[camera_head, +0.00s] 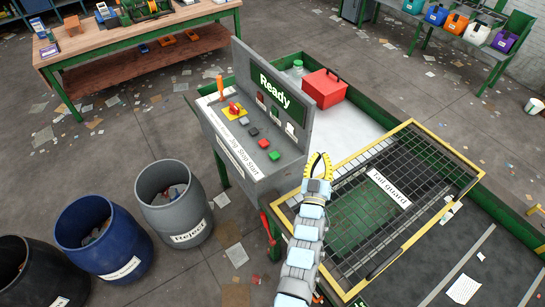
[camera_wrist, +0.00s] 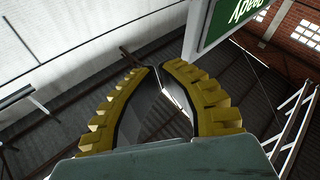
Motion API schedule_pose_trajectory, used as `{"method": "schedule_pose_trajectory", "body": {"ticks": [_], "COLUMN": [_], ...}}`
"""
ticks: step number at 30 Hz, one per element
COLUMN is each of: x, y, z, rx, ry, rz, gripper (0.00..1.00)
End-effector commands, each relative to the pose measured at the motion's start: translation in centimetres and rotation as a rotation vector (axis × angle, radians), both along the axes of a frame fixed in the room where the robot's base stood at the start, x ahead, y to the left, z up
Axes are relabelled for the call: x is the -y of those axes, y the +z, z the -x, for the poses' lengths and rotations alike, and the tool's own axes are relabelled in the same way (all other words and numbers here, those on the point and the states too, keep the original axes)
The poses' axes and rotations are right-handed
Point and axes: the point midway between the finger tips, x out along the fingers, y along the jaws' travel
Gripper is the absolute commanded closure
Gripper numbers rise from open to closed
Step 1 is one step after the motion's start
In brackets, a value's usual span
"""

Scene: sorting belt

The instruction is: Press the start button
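The grey control console (camera_head: 240,140) stands left of centre in the head view. Its sloped top has a row of square buttons, with a green button (camera_head: 274,155) at the near end and a red button (camera_head: 264,143) beside it. A label strip along the front edge ends in "Stop Start". My gripper (camera_head: 321,157), with yellow ridged fingers, is to the right of the green button and apart from it. In the wrist view my gripper (camera_wrist: 160,68) is open and empty, with a narrow gap between the fingertips. No button shows there.
A green "Ready" display (camera_head: 275,91) rises behind the buttons and shows partly in the wrist view (camera_wrist: 228,18). A red mushroom button (camera_head: 235,108) on yellow and an orange-handled lever (camera_head: 220,86) sit farther along. The yellow-framed tail guard (camera_head: 350,215) lies right of my arm.

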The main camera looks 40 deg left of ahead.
Motion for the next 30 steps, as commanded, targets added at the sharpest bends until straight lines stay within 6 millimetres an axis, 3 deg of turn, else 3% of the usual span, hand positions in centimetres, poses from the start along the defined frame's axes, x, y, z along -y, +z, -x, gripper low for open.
{"method": "schedule_pose_trajectory", "body": {"ticks": [1, 6, 12, 20, 30], "x": [-2.3, -8.1, -12.7, -16.7, -19.4], "y": [-0.6, -3.4, -5.2, -5.9, -3.4], "z": [-1.3, -4.7, -6.5, -7.2, -5.5], "rx": [-0.042, -0.214, -0.367, -0.548, -0.814], "ry": [0.009, 0.004, -0.020, -0.076, -0.202], "rz": [0.034, 0.174, 0.302, 0.449, 0.617], "gripper": [1.00, 1.00, 1.00, 1.00, 1.00]}}
